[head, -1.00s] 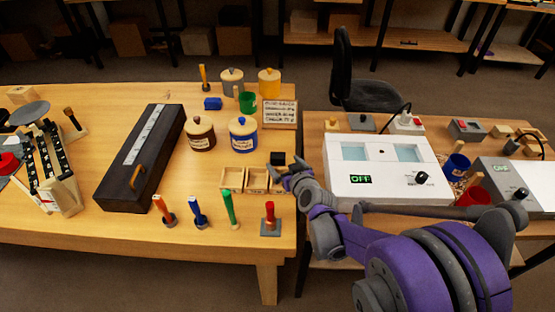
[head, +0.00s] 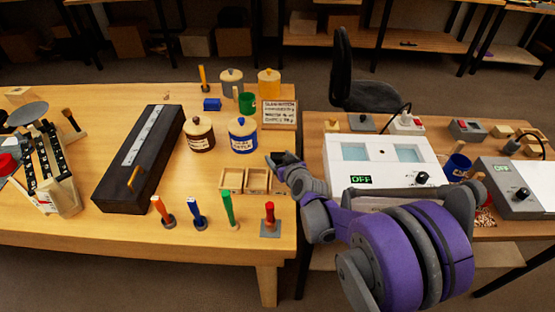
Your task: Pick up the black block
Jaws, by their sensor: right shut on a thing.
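My right gripper (head: 279,160) is over the right part of the bench, just behind the small wooden compartment tray. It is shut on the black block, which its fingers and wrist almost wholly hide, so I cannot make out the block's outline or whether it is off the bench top. My left gripper is not in view.
The wooden compartment tray (head: 244,192) is close in front of my right gripper. A blue-labelled jar (head: 242,136) stands to its left and a small written sign (head: 279,114) behind it. Several coloured-handled tools, including a green one (head: 229,206), stand along the front. A white device (head: 387,172) is to the right.

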